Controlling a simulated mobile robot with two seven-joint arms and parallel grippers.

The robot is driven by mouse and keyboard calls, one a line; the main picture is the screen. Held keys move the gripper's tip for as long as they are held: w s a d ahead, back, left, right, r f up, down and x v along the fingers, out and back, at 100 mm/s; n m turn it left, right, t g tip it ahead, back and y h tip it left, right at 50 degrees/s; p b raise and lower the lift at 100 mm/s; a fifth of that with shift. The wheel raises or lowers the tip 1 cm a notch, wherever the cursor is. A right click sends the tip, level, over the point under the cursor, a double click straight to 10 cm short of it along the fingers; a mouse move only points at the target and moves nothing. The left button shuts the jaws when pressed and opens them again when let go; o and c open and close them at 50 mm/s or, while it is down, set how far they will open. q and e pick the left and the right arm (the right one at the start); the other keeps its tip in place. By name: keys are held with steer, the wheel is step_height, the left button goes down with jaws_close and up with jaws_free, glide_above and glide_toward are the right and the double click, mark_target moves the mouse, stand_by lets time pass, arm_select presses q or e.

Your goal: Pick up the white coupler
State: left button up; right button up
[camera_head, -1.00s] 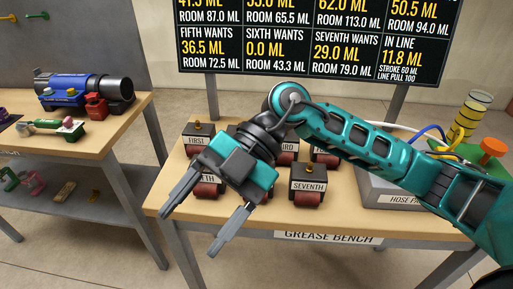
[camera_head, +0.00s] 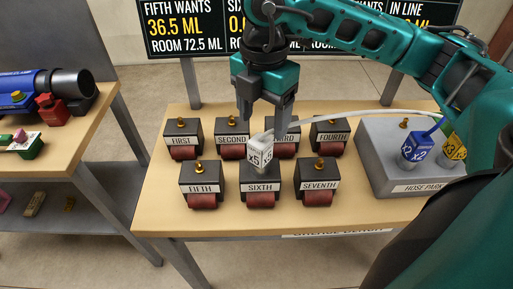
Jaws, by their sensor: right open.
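The white coupler (camera_head: 260,153), marked x5, sits on top of the dark block labelled SIXTH (camera_head: 260,186) in the front row of the grease bench. A pale hose (camera_head: 345,115) runs from it to the right, toward the hose park. My right gripper (camera_head: 263,128) points down just above and behind the coupler in the picture, with its jaws apart and empty. One finger shows on each side of the coupler's top; I cannot tell whether either touches it. My left gripper is not in view.
Blocks labelled FIRST (camera_head: 183,139), FOURTH (camera_head: 330,137), FIFTH (camera_head: 203,185) and SEVENTH (camera_head: 317,183) stand close around, with brass fittings on top. The hose park (camera_head: 385,175) holds a blue coupler (camera_head: 416,147) and a yellow one (camera_head: 455,148). The bench's front edge strip is clear.

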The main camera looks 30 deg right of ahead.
mark_target(260, 140)
step_height(260, 140, down, 4)
steer(key=shift+f, duration=0.15)
steer(key=f, duration=0.4)
steer(key=shift+w+a+f, duration=0.1)
steer(key=shift+w+f, duration=0.1)
steer(key=shift+f, duration=0.35)
steer(key=c, duration=1.1)
step_height(260, 140, up, 19)
steer(key=shift+f+p, duration=0.1)
steer(key=shift+p, duration=0.65)
steer(key=shift+c, duration=0.3)
steer(key=shift+r, duration=0.7)
